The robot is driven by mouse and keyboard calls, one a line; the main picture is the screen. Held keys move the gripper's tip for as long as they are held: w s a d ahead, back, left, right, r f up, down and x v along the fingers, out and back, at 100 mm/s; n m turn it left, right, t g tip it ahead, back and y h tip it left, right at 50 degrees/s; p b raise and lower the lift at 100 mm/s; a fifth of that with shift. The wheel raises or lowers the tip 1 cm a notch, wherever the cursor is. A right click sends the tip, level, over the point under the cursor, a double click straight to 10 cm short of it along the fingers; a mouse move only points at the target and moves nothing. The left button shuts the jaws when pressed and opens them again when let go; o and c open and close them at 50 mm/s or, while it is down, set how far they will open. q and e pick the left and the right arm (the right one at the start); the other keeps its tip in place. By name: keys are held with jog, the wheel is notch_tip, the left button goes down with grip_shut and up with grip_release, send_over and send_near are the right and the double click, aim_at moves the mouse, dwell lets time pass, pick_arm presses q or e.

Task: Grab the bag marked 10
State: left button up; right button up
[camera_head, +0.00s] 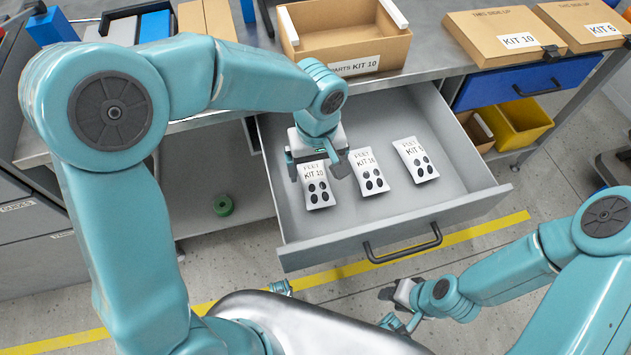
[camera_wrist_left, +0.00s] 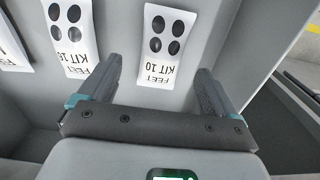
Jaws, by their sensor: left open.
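Two similar bags, a middle one (camera_head: 369,172) and a right one (camera_head: 415,160), lie alongside in the drawer (camera_head: 455,190). The drawer walls and front handle (camera_head: 403,245) surround them. An open KIT 10 parts box (camera_head: 350,30) stands on the bench above. The drawer's right side is clear.

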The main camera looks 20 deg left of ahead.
aim_at(316, 180)
pick_arm(q)
jog(key=f, duration=0.1)
jog(key=f+b, duration=0.1)
jog(key=f, duration=0.3)
jog(key=shift+s+f, duration=0.1)
jog(key=shift+s, duration=0.2)
jog(key=c, duration=1.2)
